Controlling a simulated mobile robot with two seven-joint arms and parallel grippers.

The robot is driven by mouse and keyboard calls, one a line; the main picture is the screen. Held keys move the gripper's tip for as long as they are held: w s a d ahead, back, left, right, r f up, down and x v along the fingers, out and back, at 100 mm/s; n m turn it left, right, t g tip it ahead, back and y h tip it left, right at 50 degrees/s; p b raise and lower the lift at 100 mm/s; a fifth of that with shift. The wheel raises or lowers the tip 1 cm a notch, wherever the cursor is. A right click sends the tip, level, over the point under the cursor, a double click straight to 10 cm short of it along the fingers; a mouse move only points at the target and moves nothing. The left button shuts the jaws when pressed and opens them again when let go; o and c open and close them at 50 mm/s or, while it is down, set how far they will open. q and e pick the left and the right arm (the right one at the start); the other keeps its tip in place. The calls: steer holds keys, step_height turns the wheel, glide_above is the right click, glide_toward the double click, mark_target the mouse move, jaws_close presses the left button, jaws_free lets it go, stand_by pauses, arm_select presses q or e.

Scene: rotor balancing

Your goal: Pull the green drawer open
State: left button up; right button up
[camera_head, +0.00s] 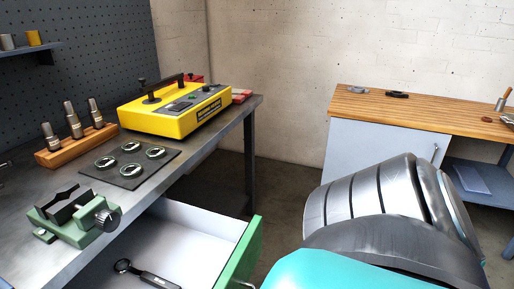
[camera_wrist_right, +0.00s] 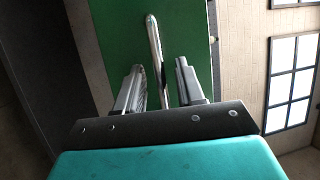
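The green drawer (camera_head: 244,252) under the workbench stands pulled out, with its pale inside showing at the lower middle of the head view. In the right wrist view its green front (camera_wrist_right: 110,35) fills the upper middle, with a bar-shaped metal handle (camera_wrist_right: 153,38) on it. My right gripper (camera_wrist_right: 159,65) is open, with one finger on each side of the handle. Gaps show between the fingers and the handle. In the head view my right arm covers the lower right and the gripper itself is hidden. My left gripper is in neither view.
A dark tool (camera_head: 150,276) lies in the drawer. The workbench (camera_head: 190,160) carries a yellow device (camera_head: 175,112), a wooden block with metal holders (camera_head: 75,148), a mat with several rings (camera_head: 128,182) and a green vise-like fixture (camera_head: 75,225). A wood-topped cabinet (camera_head: 370,135) stands at the right.

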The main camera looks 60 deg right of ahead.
arm_select(q)
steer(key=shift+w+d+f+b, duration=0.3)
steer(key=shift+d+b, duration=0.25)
steer(key=shift+b, duration=0.55)
arm_select(e)
steer(key=v, duration=1.3)
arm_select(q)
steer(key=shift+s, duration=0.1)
